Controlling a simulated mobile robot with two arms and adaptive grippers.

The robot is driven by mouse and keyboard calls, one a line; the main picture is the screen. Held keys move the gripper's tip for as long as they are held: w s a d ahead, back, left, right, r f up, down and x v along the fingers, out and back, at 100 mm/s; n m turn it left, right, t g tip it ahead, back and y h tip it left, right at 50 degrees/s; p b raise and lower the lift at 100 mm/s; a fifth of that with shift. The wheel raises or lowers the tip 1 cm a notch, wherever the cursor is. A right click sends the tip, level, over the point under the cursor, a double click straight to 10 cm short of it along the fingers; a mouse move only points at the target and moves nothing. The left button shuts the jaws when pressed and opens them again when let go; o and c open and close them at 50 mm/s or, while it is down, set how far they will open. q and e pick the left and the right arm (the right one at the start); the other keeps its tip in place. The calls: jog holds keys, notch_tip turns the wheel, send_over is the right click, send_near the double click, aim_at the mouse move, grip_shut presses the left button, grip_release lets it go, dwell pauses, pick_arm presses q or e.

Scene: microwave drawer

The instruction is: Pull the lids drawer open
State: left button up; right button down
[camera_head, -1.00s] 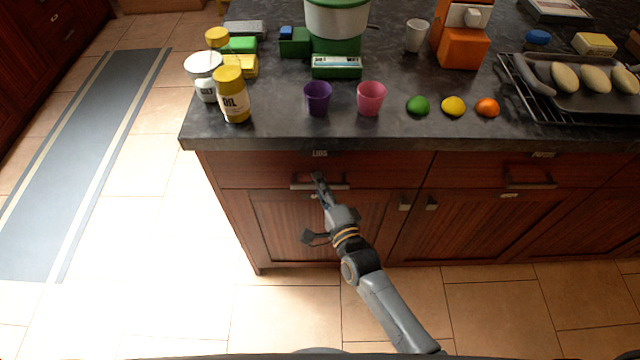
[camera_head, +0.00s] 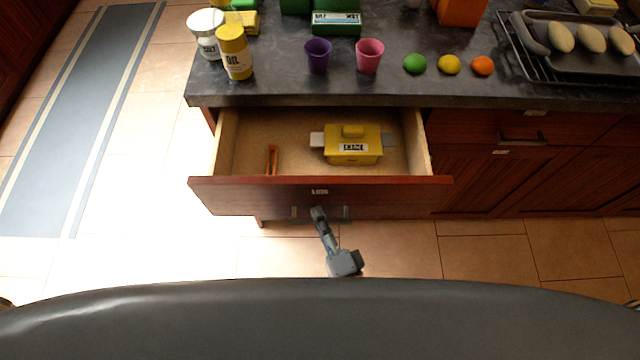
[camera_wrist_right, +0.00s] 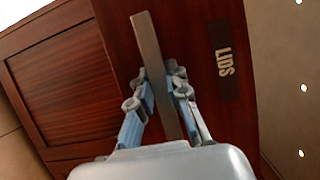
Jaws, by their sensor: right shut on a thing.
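The lids drawer (camera_head: 240,192) stands pulled out from the counter in the head view, with its inside showing. Its front carries a "LIDS" label, which also shows in the right wrist view (camera_wrist_right: 226,62). My right gripper (camera_head: 318,212) is at the middle of the drawer front. In the right wrist view my right gripper (camera_wrist_right: 162,85) has its two fingers on either side of the metal bar handle (camera_wrist_right: 146,42), shut on it. A yellow lidded box (camera_head: 366,150) and a small orange item (camera_head: 272,159) lie inside the drawer. My left gripper is not in view.
The dark countertop (camera_head: 280,88) above holds jars, a purple cup (camera_head: 318,56), a pink cup (camera_head: 369,56), small coloured balls and a tray (camera_head: 590,72). Closed cabinet fronts lie to the right.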

jog(key=s, duration=1.4)
jog(key=c, duration=1.3)
grip_release()
jog(key=shift+r, duration=0.1)
